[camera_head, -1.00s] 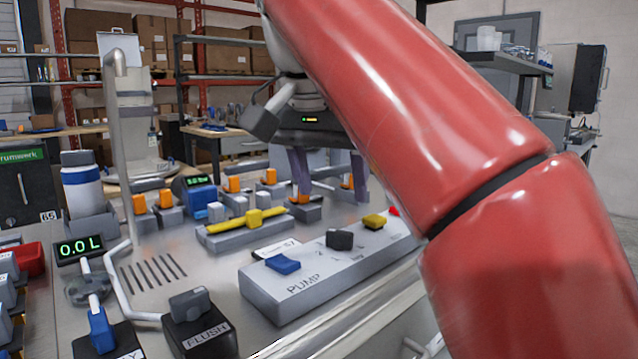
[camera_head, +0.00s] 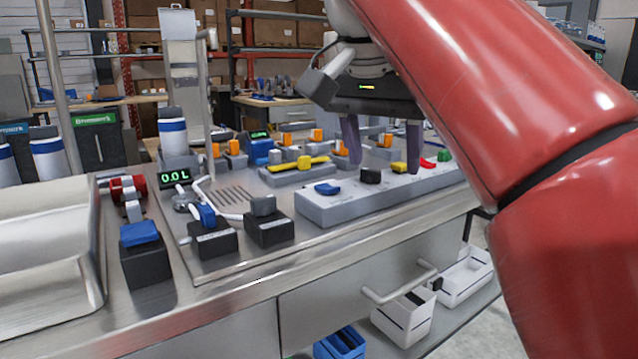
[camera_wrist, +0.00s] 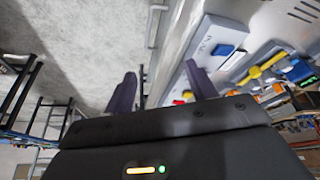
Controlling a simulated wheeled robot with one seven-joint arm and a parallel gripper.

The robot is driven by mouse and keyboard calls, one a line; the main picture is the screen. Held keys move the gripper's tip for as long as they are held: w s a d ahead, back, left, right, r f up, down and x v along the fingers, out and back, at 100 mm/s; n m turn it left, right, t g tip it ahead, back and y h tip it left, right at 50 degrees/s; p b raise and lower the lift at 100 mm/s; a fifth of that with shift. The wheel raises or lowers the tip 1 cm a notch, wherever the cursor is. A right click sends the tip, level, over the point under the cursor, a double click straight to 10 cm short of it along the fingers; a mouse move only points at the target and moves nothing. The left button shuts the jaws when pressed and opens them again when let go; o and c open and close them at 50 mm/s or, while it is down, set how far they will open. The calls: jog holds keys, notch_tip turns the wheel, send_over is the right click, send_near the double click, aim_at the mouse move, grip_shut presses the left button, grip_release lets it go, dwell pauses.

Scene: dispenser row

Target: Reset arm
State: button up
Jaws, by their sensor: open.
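My gripper (camera_head: 384,142) has its two dark purple fingers apart with nothing between them. I cannot tell the gap between fingertips and box.
A display (camera_head: 175,176) reads 0.0 L beside a thin upright pipe. Black-based switches (camera_head: 212,240) stand along the bench front, with a metal sink (camera_head: 50,245) at left. A drawer handle (camera_head: 400,285) juts from the front. White bins (camera_head: 405,318) sit below.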

jog(key=s+d+f+n, duration=0.2)
jog(key=s+f, duration=0.2)
jog(key=f, duration=0.7)
jog(key=s+d+f+n+t+y, duration=0.1)
jog(key=s+d+f+n, duration=0.1)
jog(key=f, duration=0.9)
jog(key=s+d+f+n+y, duration=0.1)
jog(key=s+d+f+n, duration=0.1)
jog(key=s+f, duration=0.4)
notch_tip(320, 180, down, 5)
jog(key=shift+d+t, duration=0.4)
jog(key=shift+d, duration=0.5)
jog(key=shift+a, duration=0.1)
dwell(1.0)
